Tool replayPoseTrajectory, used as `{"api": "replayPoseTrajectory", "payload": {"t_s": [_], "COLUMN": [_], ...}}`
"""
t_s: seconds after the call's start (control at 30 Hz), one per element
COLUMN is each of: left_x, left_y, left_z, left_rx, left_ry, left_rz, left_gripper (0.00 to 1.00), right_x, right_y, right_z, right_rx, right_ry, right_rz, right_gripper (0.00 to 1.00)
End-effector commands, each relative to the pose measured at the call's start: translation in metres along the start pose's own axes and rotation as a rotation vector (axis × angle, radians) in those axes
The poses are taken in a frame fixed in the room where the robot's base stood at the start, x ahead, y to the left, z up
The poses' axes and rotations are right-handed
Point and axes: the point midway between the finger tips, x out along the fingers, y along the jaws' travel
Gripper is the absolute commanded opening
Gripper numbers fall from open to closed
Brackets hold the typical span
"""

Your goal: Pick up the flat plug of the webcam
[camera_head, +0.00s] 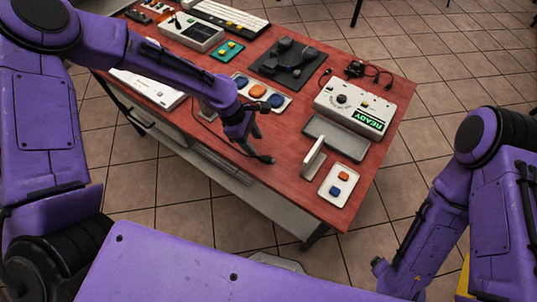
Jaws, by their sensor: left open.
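A dark cable (215,136) runs along the front of the red table and ends in a small dark plug (266,158). My left gripper (252,143) is open, low over the table just behind and left of this plug, apart from it as far as I can see. Part of the cable is hidden by my left arm. A small black device with a cable (356,69) lies at the back right; I cannot tell for sure which item is the webcam.
A white box reading READY (355,110) stands right of centre, with a grey tray (336,138) before it. A white upright plate (314,158) and a button pad (338,185) are right of the plug. A button panel (262,93) and black plate (288,62) lie behind.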

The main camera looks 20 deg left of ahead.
Motion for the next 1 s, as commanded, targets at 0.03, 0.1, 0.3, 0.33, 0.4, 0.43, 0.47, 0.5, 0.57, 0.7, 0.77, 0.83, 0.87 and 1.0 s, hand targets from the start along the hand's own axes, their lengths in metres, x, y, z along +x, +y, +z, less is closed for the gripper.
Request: {"api": "replayPoseTrajectory", "payload": {"t_s": [0.03, 0.1, 0.3, 0.33, 0.4, 0.43, 0.47, 0.5, 0.57, 0.7, 0.77, 0.83, 0.87, 1.0], "left_x": [0.006, 0.012, 0.045, 0.051, 0.059, 0.061, 0.062, 0.063, 0.063, 0.063, 0.063, 0.063, 0.063, 0.063], "left_y": [-0.001, -0.001, -0.008, -0.007, -0.007, -0.007, -0.006, -0.006, -0.006, -0.006, -0.006, -0.006, -0.006, -0.006], "left_z": [-0.001, -0.001, -0.002, -0.002, -0.002, -0.002, -0.002, -0.001, -0.001, -0.001, -0.001, -0.002, -0.002, -0.002], "left_rx": [-0.003, -0.003, -0.001, 0.000, 0.001, 0.002, 0.002, 0.002, 0.003, 0.003, 0.003, 0.003, 0.003, 0.003], "left_ry": [0.000, 0.000, -0.001, 0.000, -0.001, -0.001, -0.001, -0.001, -0.001, -0.001, -0.001, -0.001, -0.001, -0.001], "left_rz": [-0.001, -0.001, -0.002, -0.002, -0.001, 0.000, 0.000, 0.001, 0.001, 0.001, 0.001, 0.000, 0.000, 0.001], "left_gripper": [0.52, 0.52, 0.52, 0.52, 0.52, 0.52, 0.52, 0.52, 0.52, 0.36, 0.16, 0.00, 0.00, 0.00], "right_x": [-0.001, -0.003, -0.014, -0.014, -0.015, -0.015, -0.015, -0.015, -0.014, -0.014, -0.014, -0.014, -0.014, -0.014], "right_y": [0.000, 0.000, 0.001, 0.001, 0.001, 0.001, 0.001, 0.001, 0.001, 0.001, 0.001, 0.001, 0.001, 0.001], "right_z": [-0.001, -0.001, -0.006, -0.006, -0.006, -0.006, -0.006, -0.006, -0.006, -0.006, -0.006, -0.006, -0.006, -0.006], "right_rx": [0.000, 0.000, 0.000, 0.000, 0.000, 0.000, 0.000, 0.000, 0.000, 0.000, 0.000, 0.000, 0.000, 0.000], "right_ry": [0.000, 0.000, 0.001, 0.001, 0.001, 0.001, 0.001, 0.001, 0.001, 0.001, 0.001, 0.001, 0.001, 0.001], "right_rz": [0.000, 0.000, -0.001, -0.001, -0.001, -0.001, -0.001, 0.000, 0.000, 0.000, 0.000, 0.000, 0.000, 0.000], "right_gripper": [0.87, 0.87, 0.87, 0.87, 0.87, 0.87, 0.87, 0.87, 0.87, 0.87, 0.87, 0.87, 0.87, 0.87]}}
